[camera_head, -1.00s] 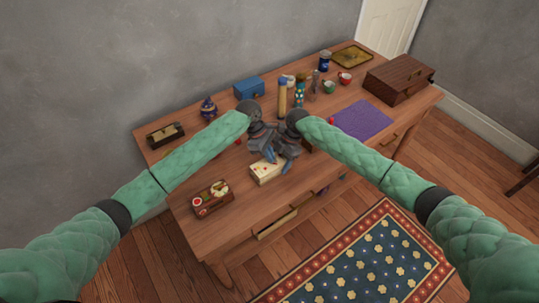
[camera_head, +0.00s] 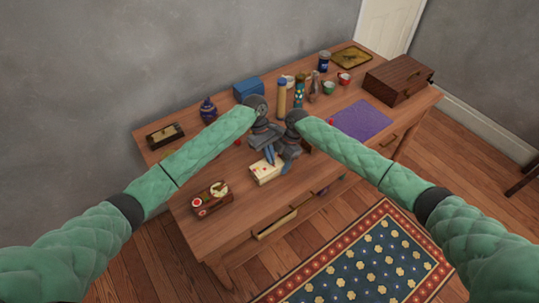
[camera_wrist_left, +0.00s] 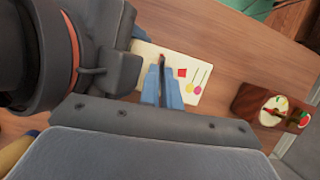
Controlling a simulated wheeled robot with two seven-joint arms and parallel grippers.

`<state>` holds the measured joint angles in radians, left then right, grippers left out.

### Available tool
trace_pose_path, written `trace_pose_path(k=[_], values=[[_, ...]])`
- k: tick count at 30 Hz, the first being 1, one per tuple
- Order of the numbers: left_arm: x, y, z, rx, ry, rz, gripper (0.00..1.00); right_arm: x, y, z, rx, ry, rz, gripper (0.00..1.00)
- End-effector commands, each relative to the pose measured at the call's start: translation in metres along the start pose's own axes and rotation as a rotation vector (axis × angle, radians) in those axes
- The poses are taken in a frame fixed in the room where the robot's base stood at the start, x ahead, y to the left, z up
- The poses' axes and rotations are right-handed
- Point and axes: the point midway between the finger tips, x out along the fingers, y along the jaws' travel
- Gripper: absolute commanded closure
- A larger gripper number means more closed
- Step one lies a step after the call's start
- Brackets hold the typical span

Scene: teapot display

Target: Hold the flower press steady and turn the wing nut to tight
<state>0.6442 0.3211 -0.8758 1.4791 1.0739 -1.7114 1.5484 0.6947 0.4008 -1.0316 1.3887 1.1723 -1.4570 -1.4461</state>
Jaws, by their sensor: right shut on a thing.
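The flower press (camera_head: 266,172) is a cream block near the table's front edge, below both grippers. Its top shows in the left wrist view (camera_wrist_left: 205,75), with a red square and small flower pictures. My left gripper (camera_wrist_left: 162,70) points down at the press, its blue fingers close together. A small reddish and dark piece (camera_wrist_left: 161,58), perhaps the wing nut, shows between and beyond the fingertips; whether they grip it is unclear. My right gripper (camera_head: 287,168) is shut on the right side of the press; the contact is mostly hidden.
A wooden tray (camera_head: 210,208) with small items lies left of the press. A blue box (camera_head: 248,88), bottles (camera_head: 298,95) and cups stand behind. A purple mat (camera_head: 362,118) and a brown case (camera_head: 398,80) are to the right. A drawer (camera_head: 276,223) sticks out below.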

Motion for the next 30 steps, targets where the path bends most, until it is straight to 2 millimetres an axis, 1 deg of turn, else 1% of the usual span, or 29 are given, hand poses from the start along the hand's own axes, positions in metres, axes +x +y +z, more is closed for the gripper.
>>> trace_pose_path(k=[7, 8, 9, 17, 20, 23, 30], values=[[-0.0012, 0.0009, 0.0015, 0.002, -0.001, 0.002, 1.00, 0.0005, -0.0003, 0.0008, 0.001, -0.001, 0.000, 0.71], [-0.0012, 0.0009, 0.0015, 0.002, -0.001, 0.002, 0.91, 0.0005, -0.0003, 0.0008, 0.001, -0.001, 0.000, 0.71], [-0.0012, 0.0009, 0.0015, 0.002, -0.001, 0.002, 0.85, 0.0005, -0.0003, 0.0008, 0.001, -0.001, 0.000, 0.71], [-0.0007, 0.0005, 0.0007, -0.005, 0.000, 0.004, 0.85, 0.0006, -0.0003, 0.0002, 0.000, 0.000, -0.001, 0.71], [-0.0005, 0.0000, 0.0005, -0.032, 0.000, 0.014, 0.85, 0.0006, -0.0003, -0.0001, 0.000, 0.000, -0.001, 0.71], [-0.0006, -0.0003, 0.0007, -0.084, 0.001, 0.037, 0.85, 0.0007, -0.0003, -0.0002, 0.000, 0.000, -0.001, 0.71], [-0.0002, -0.0022, 0.0007, -0.271, 0.001, 0.114, 0.85, 0.0006, -0.0002, -0.0006, -0.001, 0.000, -0.001, 0.71]])
